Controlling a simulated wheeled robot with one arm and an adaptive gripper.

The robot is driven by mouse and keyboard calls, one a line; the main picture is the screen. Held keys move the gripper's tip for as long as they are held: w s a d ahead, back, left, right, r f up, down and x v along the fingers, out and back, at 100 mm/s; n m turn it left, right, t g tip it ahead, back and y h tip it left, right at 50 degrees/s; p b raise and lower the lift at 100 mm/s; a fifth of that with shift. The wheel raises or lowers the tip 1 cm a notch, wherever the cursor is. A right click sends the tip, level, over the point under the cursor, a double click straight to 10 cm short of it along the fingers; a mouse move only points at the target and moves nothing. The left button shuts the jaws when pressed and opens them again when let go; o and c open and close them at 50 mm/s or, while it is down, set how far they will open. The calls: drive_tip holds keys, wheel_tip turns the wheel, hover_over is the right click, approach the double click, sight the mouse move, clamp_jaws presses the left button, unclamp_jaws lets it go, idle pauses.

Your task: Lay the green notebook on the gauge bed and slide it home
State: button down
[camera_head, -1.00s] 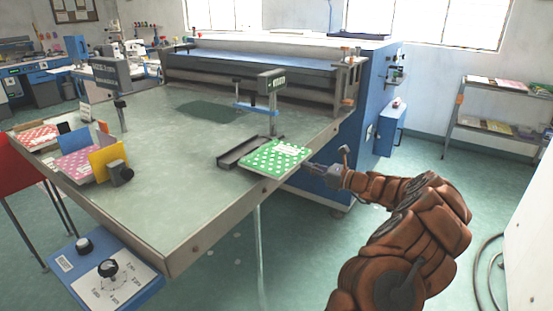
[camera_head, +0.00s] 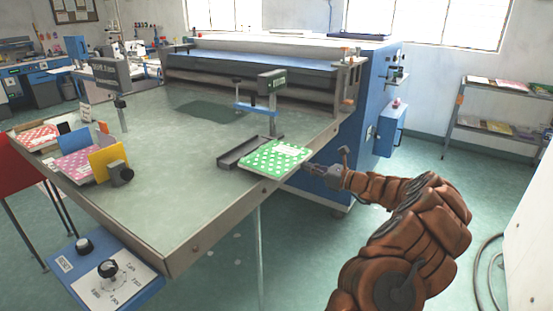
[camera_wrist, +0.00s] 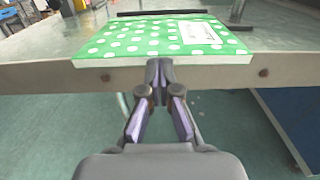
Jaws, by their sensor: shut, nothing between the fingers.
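The green notebook (camera_head: 274,159) with white dots and a white label lies flat near the table's right front edge. Its far-left side lies at the dark gauge bed (camera_head: 238,153), a low dark-rimmed tray; I cannot tell whether it sits fully inside. My gripper (camera_head: 313,168) is shut and empty, just off the table edge beside the notebook's near right side. In the wrist view the shut fingertips (camera_wrist: 160,66) point at the near edge of the notebook (camera_wrist: 150,38); whether they touch it I cannot tell.
A post with a sign and blue bar (camera_head: 258,108) stands behind the gauge bed. A control box (camera_head: 105,275) hangs at the front. The middle of the table (camera_head: 180,170) is clear.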

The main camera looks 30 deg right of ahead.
sight(297, 164)
drive_tip(key=shift+x, duration=4.9)
drive_tip(key=shift+s+d+r, duration=0.1)
drive_tip(key=shift+s+d, duration=0.25)
drive_tip(key=shift+s, duration=0.25)
drive_tip(key=shift+p+v, duration=0.7)
drive_tip(key=shift+v, duration=1.6)
